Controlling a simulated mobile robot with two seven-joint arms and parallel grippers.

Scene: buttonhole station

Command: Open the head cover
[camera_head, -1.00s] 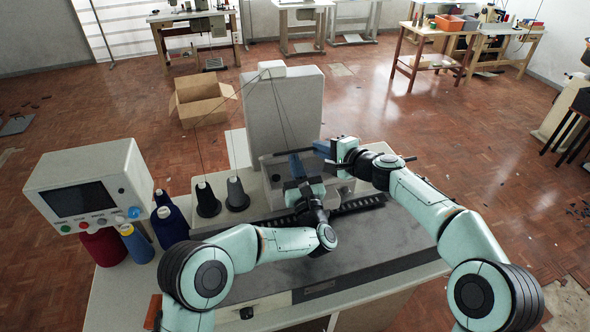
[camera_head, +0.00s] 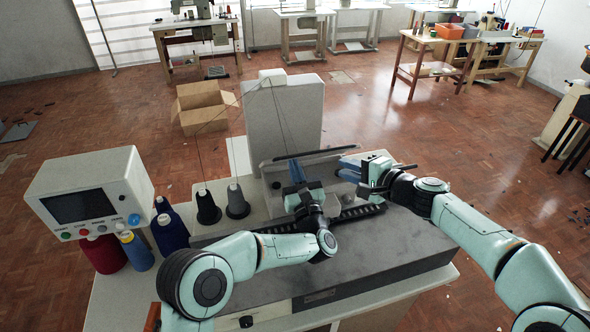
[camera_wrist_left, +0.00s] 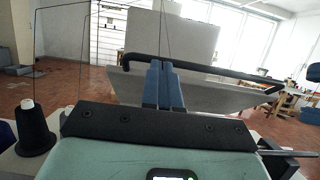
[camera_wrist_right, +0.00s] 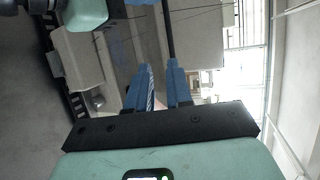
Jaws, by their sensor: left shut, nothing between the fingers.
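The head cover (camera_head: 322,166) is a grey panel low in front of the tall pale machine head, with a dark bar (camera_head: 318,153) along its upper edge. In the left wrist view the panel (camera_wrist_left: 215,95) looks tilted, its bar (camera_wrist_left: 215,70) slanting down to the right. My left gripper (camera_head: 296,168) is shut and empty, its blue fingers upright in front of the panel; I cannot tell whether they touch it. My right gripper (camera_head: 346,168) is open, its fingers apart near the bar's right end. In the right wrist view the bar (camera_wrist_right: 167,35) ends near the fingertips.
The tall machine head (camera_head: 285,115) stands behind the cover. Two dark thread cones (camera_head: 237,200) and a control box (camera_head: 90,190) stand to the left.

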